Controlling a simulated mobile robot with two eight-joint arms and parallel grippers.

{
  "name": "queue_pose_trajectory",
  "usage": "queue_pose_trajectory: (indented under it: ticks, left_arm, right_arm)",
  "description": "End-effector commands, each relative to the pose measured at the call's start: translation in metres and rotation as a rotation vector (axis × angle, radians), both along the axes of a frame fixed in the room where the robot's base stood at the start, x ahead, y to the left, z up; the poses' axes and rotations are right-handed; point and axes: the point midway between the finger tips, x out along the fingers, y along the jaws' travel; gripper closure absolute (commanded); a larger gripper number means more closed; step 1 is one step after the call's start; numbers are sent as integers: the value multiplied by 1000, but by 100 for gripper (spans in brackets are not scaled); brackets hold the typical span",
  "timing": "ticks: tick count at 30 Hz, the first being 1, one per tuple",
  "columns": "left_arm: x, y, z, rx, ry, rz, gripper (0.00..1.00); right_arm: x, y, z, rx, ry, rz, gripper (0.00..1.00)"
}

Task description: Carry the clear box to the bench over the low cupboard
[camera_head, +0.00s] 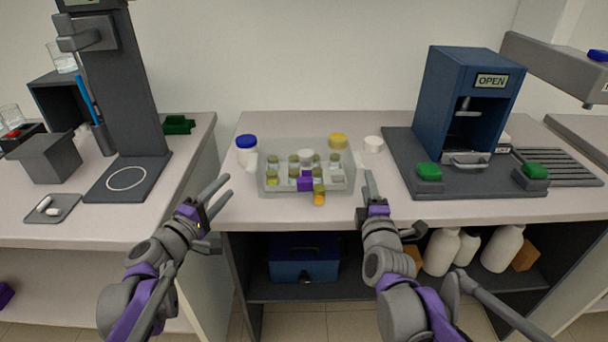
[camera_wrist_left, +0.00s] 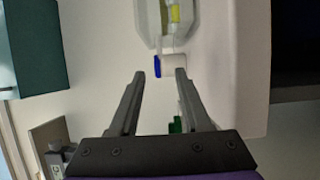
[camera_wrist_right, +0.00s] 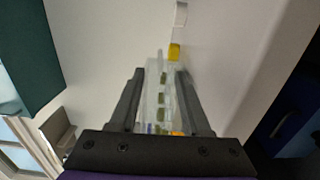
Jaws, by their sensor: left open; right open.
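The clear box (camera_head: 340,181) sits on the bench (camera_head: 300,209) over the low cupboard (camera_head: 288,289). It holds several small vials with greenish contents, and a purple piece shows at its front. My left gripper (camera_head: 218,194) is open and empty, to the left of the box and apart from it. In the left wrist view the box (camera_wrist_left: 148,22) shows beyond the fingers. My right gripper (camera_head: 366,190) is open at the box's right end. In the right wrist view the box (camera_wrist_right: 152,85) lies between and beyond the fingers; I cannot tell whether they touch it.
A blue-lidded jar (camera_head: 246,149) stands at the box's left, a yellow-lidded jar (camera_head: 338,141) behind it, and a white cap (camera_head: 374,144) at right. A gap separates the left bench (camera_head: 60,229) from this one.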

Motion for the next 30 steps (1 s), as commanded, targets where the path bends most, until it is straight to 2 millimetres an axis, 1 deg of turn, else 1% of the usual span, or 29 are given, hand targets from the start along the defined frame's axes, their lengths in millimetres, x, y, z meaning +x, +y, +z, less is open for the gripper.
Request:
queue_pose_trajectory:
  ticks: [4,7,11,15,21,25,30]
  left_arm:
    - [2,-1,0,0,0,-1,52]
    - [9,-5,0,0,0,-2,52]
    - [26,-15,0,0,0,-4,52]
    - [50,-27,0,0,1,-4,52]
    - [79,-42,0,0,1,-3,52]
    - [90,-47,0,1,0,-2,52]
    - [96,-50,0,1,0,-2,52]
  right_arm:
    - [2,0,0,1,1,0,52]
    - [10,-1,0,1,1,0,52]
    - [30,-3,-1,1,1,0,52]
    - [57,-5,-1,1,1,0,52]
    - [88,-7,0,1,1,0,52]
    - [101,-8,0,1,2,0,52]
    - [107,-9,0,2,2,0,52]
